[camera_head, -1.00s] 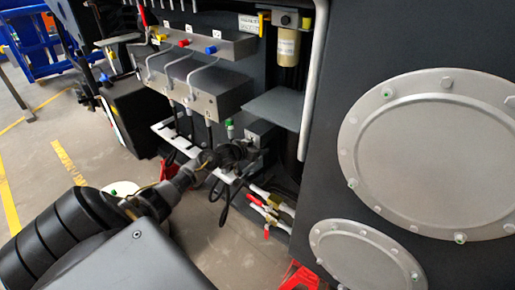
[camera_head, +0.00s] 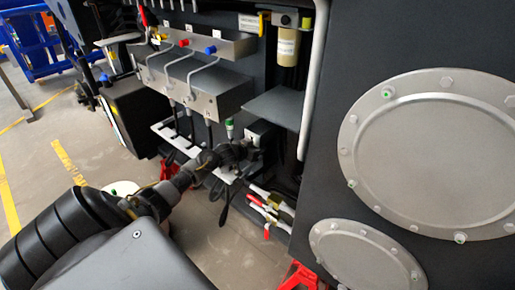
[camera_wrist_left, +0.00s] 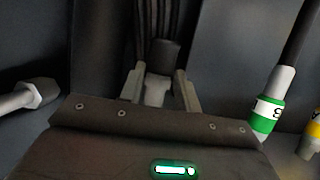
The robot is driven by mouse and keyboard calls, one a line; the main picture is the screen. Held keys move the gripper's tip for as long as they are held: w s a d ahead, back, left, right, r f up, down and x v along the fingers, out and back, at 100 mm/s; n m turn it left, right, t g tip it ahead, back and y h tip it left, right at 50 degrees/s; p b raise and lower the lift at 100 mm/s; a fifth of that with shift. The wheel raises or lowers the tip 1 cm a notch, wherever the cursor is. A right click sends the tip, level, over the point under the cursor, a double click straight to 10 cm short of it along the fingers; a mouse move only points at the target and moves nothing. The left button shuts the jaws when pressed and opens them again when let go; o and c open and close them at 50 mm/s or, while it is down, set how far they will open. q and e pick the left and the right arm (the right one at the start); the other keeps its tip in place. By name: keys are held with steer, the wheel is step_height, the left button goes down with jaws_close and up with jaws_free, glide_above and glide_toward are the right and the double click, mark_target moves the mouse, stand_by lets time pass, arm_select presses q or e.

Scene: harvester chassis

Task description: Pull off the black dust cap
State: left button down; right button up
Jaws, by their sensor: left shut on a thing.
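My left gripper (camera_wrist_left: 160,92) has its two pale fingers closed around a dark cylinder, which looks like the black dust cap (camera_wrist_left: 163,54), in the left wrist view. The cap's top stands above the fingertips, with dark hoses behind it. Whether the cap sits on a fitting or is free of it cannot be told. In the head view my left gripper (camera_head: 244,152) is at the small grey block low on the chassis (camera_head: 262,131), and the cap is too small and dark to make out there. My right gripper is not in view.
A green-banded hose connector marked 8 (camera_wrist_left: 268,113) hangs close on the right in the wrist view, with a yellow one beyond. A metal fitting (camera_wrist_left: 30,96) is at left. Red-and-white hose ends (camera_head: 265,212) hang below the gripper. A grey shelf (camera_head: 285,107) juts out above.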

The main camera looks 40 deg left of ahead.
arm_select(q)
steer(key=shift+f, duration=0.15)
steer(key=shift+f, duration=0.1)
steer(key=shift+f+b, duration=1.45)
steer(key=shift+f, duration=0.65)
